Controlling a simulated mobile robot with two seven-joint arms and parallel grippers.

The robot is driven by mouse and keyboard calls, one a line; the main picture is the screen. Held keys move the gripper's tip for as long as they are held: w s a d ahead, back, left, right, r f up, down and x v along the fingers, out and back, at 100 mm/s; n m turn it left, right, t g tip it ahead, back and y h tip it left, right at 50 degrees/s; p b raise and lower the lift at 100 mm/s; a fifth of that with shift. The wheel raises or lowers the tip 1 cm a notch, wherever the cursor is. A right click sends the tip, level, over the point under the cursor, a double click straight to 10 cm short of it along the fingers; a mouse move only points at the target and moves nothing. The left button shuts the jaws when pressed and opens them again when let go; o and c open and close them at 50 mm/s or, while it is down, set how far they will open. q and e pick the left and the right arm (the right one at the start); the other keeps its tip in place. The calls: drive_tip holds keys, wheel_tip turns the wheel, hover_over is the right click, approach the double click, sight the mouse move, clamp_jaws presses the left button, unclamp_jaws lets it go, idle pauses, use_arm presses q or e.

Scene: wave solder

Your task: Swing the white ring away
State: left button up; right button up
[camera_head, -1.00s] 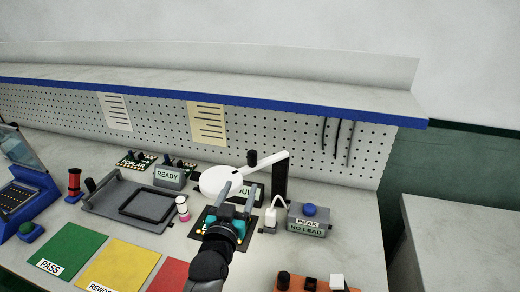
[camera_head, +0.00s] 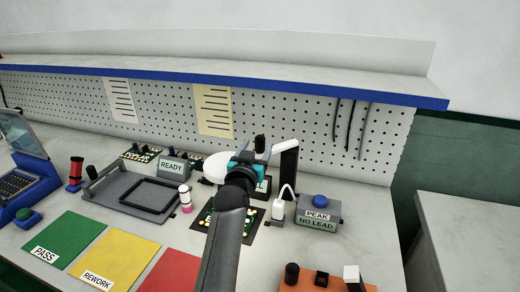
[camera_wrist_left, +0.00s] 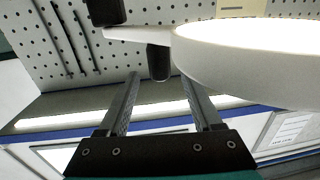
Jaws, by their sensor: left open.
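The white ring (camera_head: 214,167) is the round head of a lamp, carried on a white arm that reaches a dark post (camera_head: 285,170) at its right. A black knob (camera_head: 259,143) stands up at the ring's arm side. My left gripper (camera_head: 256,153) is open at the knob and hides part of the ring and arm. In the left wrist view the ring (camera_wrist_left: 250,55) fills the upper right, and the knob (camera_wrist_left: 158,62) shows between and just beyond the open fingertips (camera_wrist_left: 159,82). I cannot tell if they touch it. My right gripper is in neither view.
A circuit board on a dark mat (camera_head: 210,217) lies below my arm. A PEAK box (camera_head: 319,213) with a blue button stands right, a READY box (camera_head: 171,168) left. A grey tray (camera_head: 120,190) lies further left. The shelf (camera_head: 300,95) overhangs the back.

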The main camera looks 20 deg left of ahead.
sight(259, 143)
use_arm(q)
drive_tip(key=shift+w+a+b, duration=0.1)
drive_tip(key=shift+w+b, duration=1.3)
drive_tip(key=shift+w, duration=0.55)
drive_tip(key=shift+c, duration=0.2)
clamp_jaws()
